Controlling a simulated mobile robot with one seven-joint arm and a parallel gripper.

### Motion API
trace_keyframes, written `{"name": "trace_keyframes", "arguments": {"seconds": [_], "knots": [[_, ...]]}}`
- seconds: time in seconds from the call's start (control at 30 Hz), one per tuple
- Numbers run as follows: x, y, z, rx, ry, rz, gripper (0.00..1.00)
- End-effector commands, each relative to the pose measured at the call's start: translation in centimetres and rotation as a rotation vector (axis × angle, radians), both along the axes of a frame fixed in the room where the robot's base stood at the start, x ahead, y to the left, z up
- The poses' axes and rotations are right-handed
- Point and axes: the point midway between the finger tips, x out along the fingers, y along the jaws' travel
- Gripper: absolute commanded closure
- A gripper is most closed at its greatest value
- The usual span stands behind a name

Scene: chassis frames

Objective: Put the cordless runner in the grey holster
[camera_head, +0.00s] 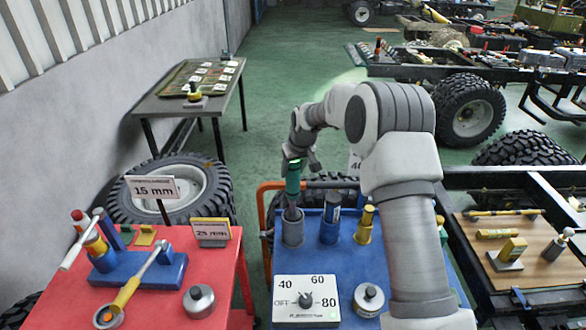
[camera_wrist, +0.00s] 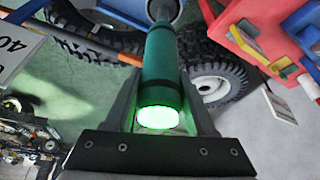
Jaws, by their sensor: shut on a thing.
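The cordless runner (camera_head: 292,183) is a teal-green cylinder with a grey lower end. It stands about upright over the blue table. My gripper (camera_head: 295,163) is shut on its upper part. The grey holster (camera_head: 292,230) is a round cup directly below, and the runner's lower end is at or inside its mouth; how deep I cannot tell. In the wrist view the runner (camera_wrist: 162,65) lies between my gripper's fingers, its near end glowing green, its far end meeting the grey holster (camera_wrist: 166,8).
A blue holster (camera_head: 329,232) with a tool in it and a yellow holster (camera_head: 363,228) stand to the right on the blue table. A dial box (camera_head: 306,302) and grey weight (camera_head: 369,298) are in front. A red table (camera_head: 215,262) is at left.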

Motion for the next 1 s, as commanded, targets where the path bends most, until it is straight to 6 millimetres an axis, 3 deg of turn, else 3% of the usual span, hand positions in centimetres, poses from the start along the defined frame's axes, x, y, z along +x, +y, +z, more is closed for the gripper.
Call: {"name": "trace_keyframes", "arguments": {"seconds": [0.37, 0.4, 0.53, 0.83, 1.0], "knots": [[0.2, 0.1, -0.2, 0.001, -0.007, 0.001, 1.0], [0.0, 0.0, -0.3, 0.0, -0.001, 0.0, 0.38], [0.0, 0.0, -0.3, 0.0, -0.001, 0.0, 0.15], [0.0, 0.0, -0.2, 0.0, -0.001, 0.0, 0.15], [-0.3, -0.2, 1.0, 0.001, -0.005, 0.0, 0.15]]}}
